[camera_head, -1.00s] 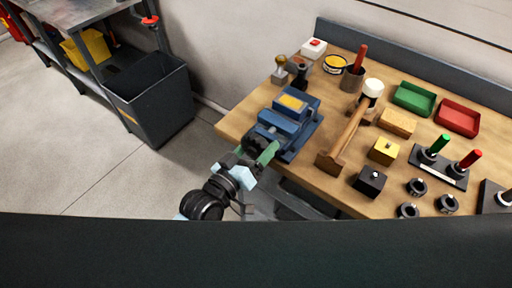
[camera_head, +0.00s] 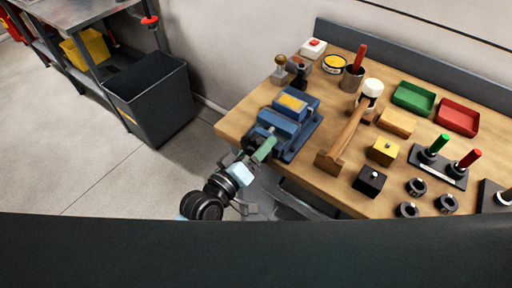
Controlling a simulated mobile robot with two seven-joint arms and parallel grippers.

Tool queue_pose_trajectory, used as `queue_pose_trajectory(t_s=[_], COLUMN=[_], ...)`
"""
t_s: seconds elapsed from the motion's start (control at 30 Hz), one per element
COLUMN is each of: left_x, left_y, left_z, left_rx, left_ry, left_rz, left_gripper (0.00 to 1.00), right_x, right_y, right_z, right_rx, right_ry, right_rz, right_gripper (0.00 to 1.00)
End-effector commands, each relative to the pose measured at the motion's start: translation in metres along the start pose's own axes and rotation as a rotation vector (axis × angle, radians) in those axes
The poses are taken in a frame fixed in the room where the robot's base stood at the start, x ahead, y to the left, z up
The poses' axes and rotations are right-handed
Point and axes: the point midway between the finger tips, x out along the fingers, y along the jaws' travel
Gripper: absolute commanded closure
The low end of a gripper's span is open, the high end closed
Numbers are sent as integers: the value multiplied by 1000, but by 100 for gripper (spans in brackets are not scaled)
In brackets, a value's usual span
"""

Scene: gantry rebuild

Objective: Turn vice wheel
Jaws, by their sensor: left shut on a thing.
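The blue vice (camera_head: 292,118) stands on the left end of the wooden workbench. Its dark wheel (camera_head: 253,143) is on the near left side of the vice, partly hidden by my gripper. My left gripper (camera_head: 258,150) is at the wheel, with its green fingers shut on it. The arm reaches up to the wheel from below, with its light blue and black wrist parts in view. My right gripper does not show.
A mallet (camera_head: 347,139) lies right of the vice. Yellow (camera_head: 383,150) and black (camera_head: 370,180) blocks, a green tray (camera_head: 414,97) and a red tray (camera_head: 458,117) stand further right. A dark bin (camera_head: 150,95) stands on the floor at left.

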Motion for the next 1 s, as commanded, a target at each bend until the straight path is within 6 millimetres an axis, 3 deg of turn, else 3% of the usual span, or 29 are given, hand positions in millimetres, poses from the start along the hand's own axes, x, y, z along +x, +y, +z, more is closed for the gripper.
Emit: queue_pose_trajectory(t_s=[0.07, 0.1, 0.23, 0.63, 1.0], left_x=[0, 0, 0, -7, -60], left_y=[0, 0, 0, -1, -2], left_z=[0, 0, 0, 1, 3], left_rx=[1, 1, 1, 1, -2], left_ry=[0, 0, 0, -1, -4], left_rz=[0, 0, 0, -2, -4], left_gripper=[48, 21, 4, 3, 3], right_x=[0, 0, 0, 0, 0], right_y=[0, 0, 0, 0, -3], right_z=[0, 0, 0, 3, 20], right_rx=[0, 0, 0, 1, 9], right_ry=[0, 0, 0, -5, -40], right_rz=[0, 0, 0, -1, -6], right_gripper=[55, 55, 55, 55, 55])
